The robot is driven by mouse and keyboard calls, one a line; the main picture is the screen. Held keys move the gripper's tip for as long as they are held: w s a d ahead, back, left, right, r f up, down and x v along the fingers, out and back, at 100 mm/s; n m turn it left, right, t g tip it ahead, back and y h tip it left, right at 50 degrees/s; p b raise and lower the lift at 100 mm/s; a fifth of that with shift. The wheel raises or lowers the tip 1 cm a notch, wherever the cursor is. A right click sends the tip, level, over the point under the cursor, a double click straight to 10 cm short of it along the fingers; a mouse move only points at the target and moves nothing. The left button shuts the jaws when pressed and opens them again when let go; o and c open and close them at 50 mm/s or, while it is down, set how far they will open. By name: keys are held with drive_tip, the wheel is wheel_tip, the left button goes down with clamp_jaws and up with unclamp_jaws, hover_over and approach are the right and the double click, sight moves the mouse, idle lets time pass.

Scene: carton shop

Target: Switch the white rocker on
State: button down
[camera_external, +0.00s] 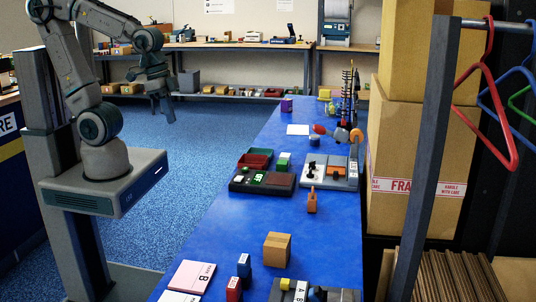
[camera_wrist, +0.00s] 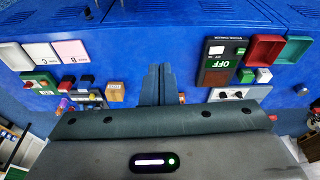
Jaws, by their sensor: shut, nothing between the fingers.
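The white rocker (camera_external: 239,178) is a small white piece at the left end of a dark panel (camera_external: 262,188) on the blue table. Beside it is a green display (camera_external: 258,177) reading OFF, then a dark brown pad (camera_external: 279,180). The rocker also shows in the wrist view (camera_wrist: 216,50), right of my fingers. Its tilt is too small to tell. My gripper (camera_external: 166,112) hangs in the air left of the table, apart from the panel. In the wrist view my gripper (camera_wrist: 158,70) has its fingers together, with nothing between them.
A red tray (camera_external: 255,155) and a green cube (camera_external: 284,158) sit behind the panel. A grey board (camera_external: 345,184) with a black knob stands to its right. An orange-brown object (camera_external: 311,202) and a cardboard box (camera_external: 277,248) are nearer. The table's left strip is mostly clear.

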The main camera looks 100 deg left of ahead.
drive_tip(key=n, duration=0.1)
drive_tip(key=n+g+h+b, duration=0.25)
drive_tip(key=n+b, duration=0.45)
drive_tip(key=n, duration=2.5)
hover_over(238, 179)
drive_tip(key=a, duration=0.2)
drive_tip(key=a+x, duration=0.2)
drive_tip(key=x, duration=0.6)
drive_tip(key=shift+s+a+f+n+y, duration=0.1)
drive_tip(key=shift+a+f+n+y, duration=0.15)
drive_tip(key=shift+n, duration=0.3)
drive_tip(key=shift+s+a+f+n+y, duration=0.1)
drive_tip(key=shift+a+f+n+y, duration=0.1)
drive_tip(key=shift+f+n, duration=0.25)
drive_tip(key=shift+d, duration=0.1)
drive_tip(key=f, duration=0.4)
drive_tip(key=d+f+b, duration=0.1)
drive_tip(key=f, duration=0.4)
drive_tip(key=d+f+b, duration=0.1)
drive_tip(key=f, duration=0.3)
drive_tip(key=shift+f, duration=0.35)
